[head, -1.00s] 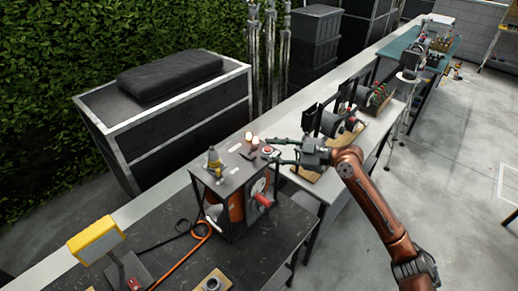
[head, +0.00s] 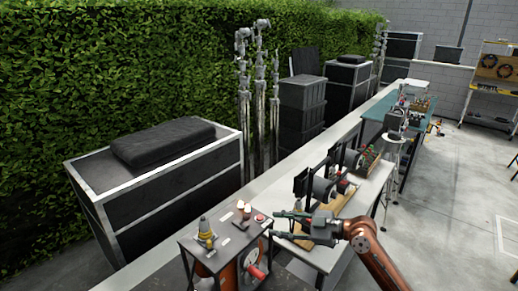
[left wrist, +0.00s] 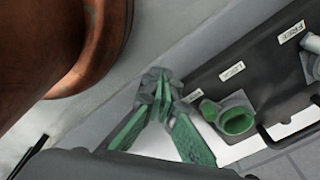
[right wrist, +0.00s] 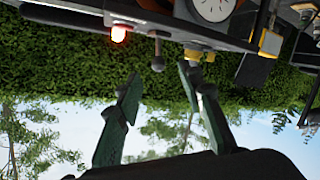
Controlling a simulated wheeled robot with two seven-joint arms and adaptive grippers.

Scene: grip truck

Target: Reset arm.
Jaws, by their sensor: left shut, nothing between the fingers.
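My right gripper (head: 274,224) is beside the control box (head: 228,243), its fingers pointing left toward the box's right side. In the right wrist view its fingers (right wrist: 160,85) are apart with nothing between them. That view is upside down and shows a glowing red light (right wrist: 119,33), a round-knobbed lever (right wrist: 157,55) and a gauge (right wrist: 213,6). My left gripper (left wrist: 161,88) shows only in the left wrist view. Its fingertips are together and empty, beside a dark panel (left wrist: 215,88) with LOCK and FREE labels and a green-lined ring fitting (left wrist: 235,117).
A white bench (head: 345,225) with camera-like gear stands right of the control box. A teal table (head: 378,108) is farther back. Black cases (head: 160,185) and metal stands (head: 259,90) line the hedge. Grey floor (head: 455,190) on the right is mostly clear.

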